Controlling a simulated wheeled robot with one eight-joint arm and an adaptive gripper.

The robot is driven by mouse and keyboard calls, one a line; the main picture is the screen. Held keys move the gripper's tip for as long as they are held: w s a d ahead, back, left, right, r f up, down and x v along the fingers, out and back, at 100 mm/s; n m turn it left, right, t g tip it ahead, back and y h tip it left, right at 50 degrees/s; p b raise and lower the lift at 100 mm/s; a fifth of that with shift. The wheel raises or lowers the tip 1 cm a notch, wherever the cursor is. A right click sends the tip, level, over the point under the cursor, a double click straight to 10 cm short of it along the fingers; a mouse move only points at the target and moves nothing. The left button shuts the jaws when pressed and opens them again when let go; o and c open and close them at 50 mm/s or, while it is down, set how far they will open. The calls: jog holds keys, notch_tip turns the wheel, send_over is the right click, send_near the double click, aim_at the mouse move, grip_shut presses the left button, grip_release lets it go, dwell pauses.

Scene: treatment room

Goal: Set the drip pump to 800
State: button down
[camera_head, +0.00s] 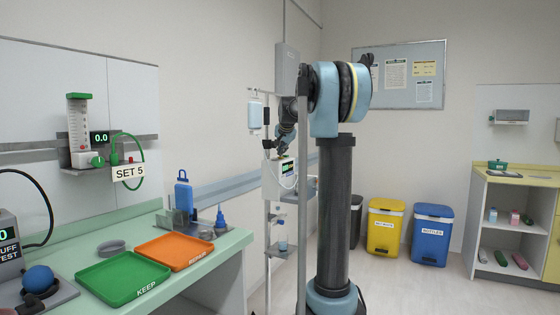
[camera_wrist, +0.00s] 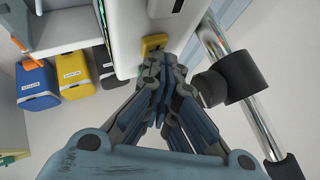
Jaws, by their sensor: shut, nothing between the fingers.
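The drip pump (camera_head: 271,181) is a white box on a pole stand in the middle of the head view. Its small dark display (camera_head: 287,168) has green marks too small to read. In the wrist view the pump (camera_wrist: 125,25) fills the top middle, with a yellow part (camera_wrist: 153,44) on its near face. My gripper (camera_wrist: 165,62) is shut and empty, its fingertips at or just short of the yellow part; I cannot tell whether they touch. In the head view my gripper (camera_head: 282,152) is just above the pump, partly hidden by my arm.
A metal pole (camera_wrist: 235,70) with a black clamp (camera_wrist: 243,78) stands close to the right of my gripper. Yellow (camera_head: 386,226) and blue (camera_head: 432,234) bins stand by the back wall. A green counter (camera_head: 215,258) holds a green tray (camera_head: 122,277) and an orange tray (camera_head: 175,250).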

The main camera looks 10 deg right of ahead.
jog(key=shift+r, duration=0.7)
jog(key=shift+r, duration=0.1)
jog(key=shift+r, duration=2.4)
jog(key=s+f+n+g, duration=0.2)
jog(key=s+f+n, duration=0.1)
jog(key=s+f, duration=1.1)
jog(key=s+f+n+g, duration=0.2)
jog(key=s+f, duration=1.2)
jog(key=s, duration=0.9)
jog(key=s+f+n+g, duration=0.3)
jog(key=s+f+n, duration=0.1)
jog(key=s+f, duration=1.1)
jog(key=s, duration=0.4)
jog(key=shift+s+a, duration=0.2)
jog(key=shift+a, duration=0.1)
jog(key=shift+f, duration=0.1)
